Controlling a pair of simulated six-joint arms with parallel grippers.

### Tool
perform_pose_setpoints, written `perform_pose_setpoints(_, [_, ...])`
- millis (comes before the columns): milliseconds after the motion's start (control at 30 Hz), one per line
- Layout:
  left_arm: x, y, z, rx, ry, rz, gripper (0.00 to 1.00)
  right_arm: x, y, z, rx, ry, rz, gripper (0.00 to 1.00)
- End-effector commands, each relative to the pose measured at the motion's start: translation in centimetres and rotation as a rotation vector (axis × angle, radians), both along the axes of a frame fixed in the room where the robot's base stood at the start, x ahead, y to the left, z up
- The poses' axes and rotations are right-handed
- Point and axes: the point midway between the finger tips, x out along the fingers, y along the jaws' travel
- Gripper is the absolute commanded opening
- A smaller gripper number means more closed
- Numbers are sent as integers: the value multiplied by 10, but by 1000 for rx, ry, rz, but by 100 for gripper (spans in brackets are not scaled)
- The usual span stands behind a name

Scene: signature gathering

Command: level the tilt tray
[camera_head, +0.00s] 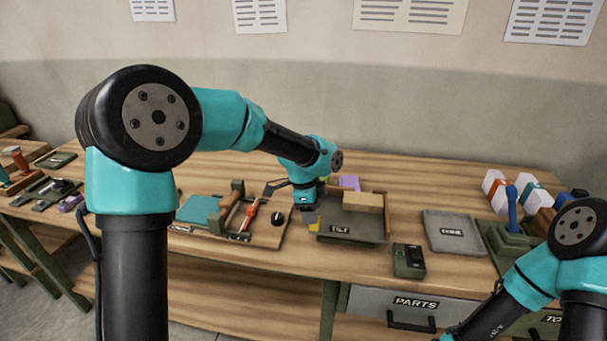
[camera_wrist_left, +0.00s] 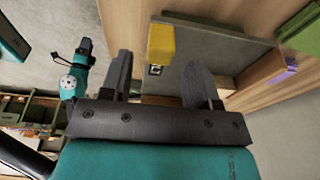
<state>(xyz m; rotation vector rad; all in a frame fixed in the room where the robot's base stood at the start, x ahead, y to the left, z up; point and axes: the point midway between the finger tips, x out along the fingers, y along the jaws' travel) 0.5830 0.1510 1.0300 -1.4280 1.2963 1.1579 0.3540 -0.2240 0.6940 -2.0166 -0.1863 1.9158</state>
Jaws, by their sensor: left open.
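The tilt tray (camera_head: 350,228) is a grey plate with a dark label on its front and wooden edging, standing mid-table. A yellow tab (camera_head: 314,222) sits at its left front edge; it also shows in the left wrist view (camera_wrist_left: 160,43). A wooden block (camera_head: 363,201) and a purple block (camera_head: 350,183) are on or behind the tray. My left gripper (camera_head: 308,212) is at the tray's left side, pointing down. In the left wrist view its two fingers (camera_wrist_left: 157,88) are apart, with nothing clearly between them. I cannot tell the tray's exact tilt.
Left of the tray lies a board (camera_head: 195,235) with a teal plate, clamp and orange-handled tool. To the right are a small dark green box (camera_head: 408,261), a grey labelled plate (camera_head: 453,232) and a blue lever on a green base (camera_head: 510,236). My right arm is at lower right.

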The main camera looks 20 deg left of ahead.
Motion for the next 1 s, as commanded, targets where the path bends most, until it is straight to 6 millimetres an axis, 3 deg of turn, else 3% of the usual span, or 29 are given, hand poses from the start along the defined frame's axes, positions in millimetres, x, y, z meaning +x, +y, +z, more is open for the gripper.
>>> perform_pose_setpoints(600, [-3, 22, 114, -2, -1, 0, 55, 0, 0, 0, 0, 0, 0, 43])
perform_pose_setpoints(800, [-4, 26, 129, -1, 1, -1, 55, 0, 0, 0, 0, 0, 0, 43])
perform_pose_setpoints(1000, [-4, 26, 130, 0, 2, -1, 55, 0, 0, 0, 0, 0, 0, 43])
